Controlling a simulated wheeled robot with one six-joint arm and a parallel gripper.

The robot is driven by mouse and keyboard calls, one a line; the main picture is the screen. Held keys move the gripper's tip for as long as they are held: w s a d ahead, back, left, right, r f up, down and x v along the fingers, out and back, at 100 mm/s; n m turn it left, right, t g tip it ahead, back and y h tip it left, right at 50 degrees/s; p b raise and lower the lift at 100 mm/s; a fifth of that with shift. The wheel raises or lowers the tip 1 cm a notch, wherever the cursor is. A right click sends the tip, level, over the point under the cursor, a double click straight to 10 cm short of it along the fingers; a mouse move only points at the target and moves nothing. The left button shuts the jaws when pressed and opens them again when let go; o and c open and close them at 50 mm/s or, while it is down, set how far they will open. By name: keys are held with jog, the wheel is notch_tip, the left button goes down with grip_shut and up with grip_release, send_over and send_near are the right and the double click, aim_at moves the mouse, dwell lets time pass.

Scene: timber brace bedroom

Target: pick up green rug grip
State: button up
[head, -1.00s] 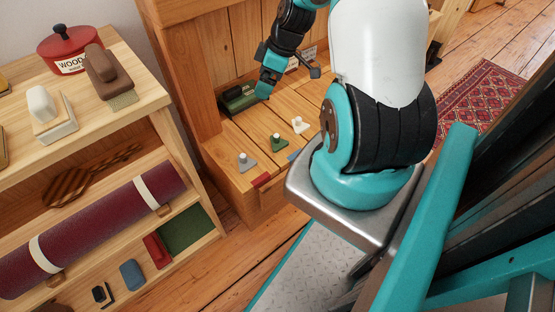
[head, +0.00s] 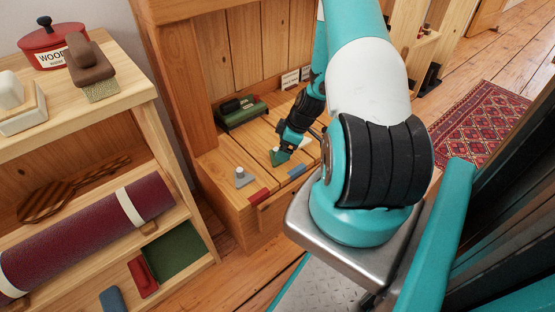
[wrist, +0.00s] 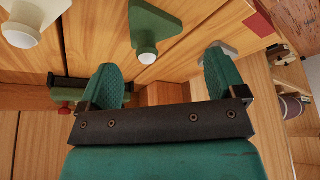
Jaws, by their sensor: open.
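The green rug grip (head: 277,158) is a flat triangular piece with a pale knob, lying on the wooden bench top between a grey and a white one. The gripper partly hides it in the head view. In the wrist view the green grip (wrist: 156,22) lies beyond the fingertips, its white knob facing me between the finger lines. My gripper (head: 283,152) is over or beside it in the head view; contact cannot be told. In the wrist view my gripper (wrist: 165,78) has its two teal fingers wide apart with nothing between them.
A grey grip (head: 243,177) and a partly hidden white grip (head: 304,142) flank the green one. A dark green box (head: 240,113) stands at the bench's back. A shelf (head: 140,95) stands left.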

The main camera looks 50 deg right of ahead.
jog(key=x, duration=0.1)
jog(key=b+x, duration=0.1)
jog(key=x, duration=0.1)
jog(key=b+x, duration=0.1)
jog(key=x, duration=0.1)
jog(key=shift+w+d+f, duration=0.15)
jog(key=shift+w+d, duration=0.05)
jog(key=shift+w, duration=0.2)
jog(key=c, duration=0.8)
